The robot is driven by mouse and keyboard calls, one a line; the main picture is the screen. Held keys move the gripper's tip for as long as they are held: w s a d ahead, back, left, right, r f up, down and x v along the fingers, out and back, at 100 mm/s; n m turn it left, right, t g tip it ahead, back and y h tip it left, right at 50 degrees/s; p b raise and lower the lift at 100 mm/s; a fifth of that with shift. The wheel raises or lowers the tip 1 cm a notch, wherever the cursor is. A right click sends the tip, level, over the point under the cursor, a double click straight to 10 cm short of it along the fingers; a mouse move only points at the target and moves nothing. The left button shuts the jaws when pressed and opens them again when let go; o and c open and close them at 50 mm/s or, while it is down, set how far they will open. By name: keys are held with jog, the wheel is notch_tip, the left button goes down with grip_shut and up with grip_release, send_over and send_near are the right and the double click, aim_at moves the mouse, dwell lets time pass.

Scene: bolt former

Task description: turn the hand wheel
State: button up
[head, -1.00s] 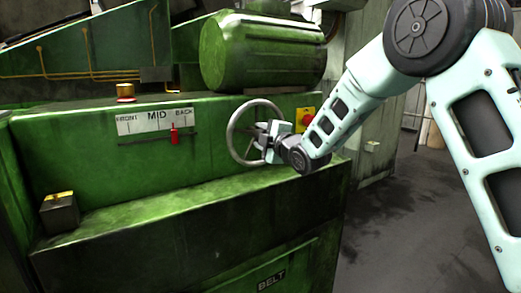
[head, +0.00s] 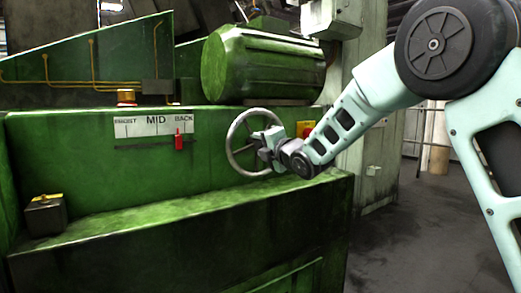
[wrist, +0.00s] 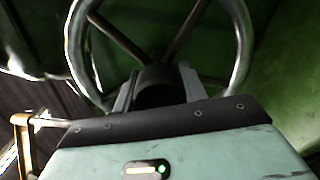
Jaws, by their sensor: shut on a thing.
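The hand wheel (head: 231,133) is a grey metal ring with spokes on the front of the green machine. In the wrist view the wheel rim (wrist: 243,40) arches above, and dark spokes run in towards my gripper. My gripper (head: 262,148) is at the middle of the wheel. In the wrist view my gripper (wrist: 154,85) has a finger on each side of a dark round part at the hub and is shut on it. The hub is largely hidden. A red pointer (head: 179,139) stands on a FRONT-MID-BACK scale (head: 140,127), between MID and BACK, closer to BACK.
A yellow panel with a red button (head: 305,129) is just right of the wheel, partly behind my arm. A green motor housing (head: 255,65) hangs above. A ledge (head: 200,205) runs below, with a small dark box (head: 45,217) at its left. Floor is open at the right.

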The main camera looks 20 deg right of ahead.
jog(key=shift+d, duration=0.1)
jog(key=o, duration=1.4)
jog(key=v, duration=1.7)
jog(key=shift+s, duration=0.2)
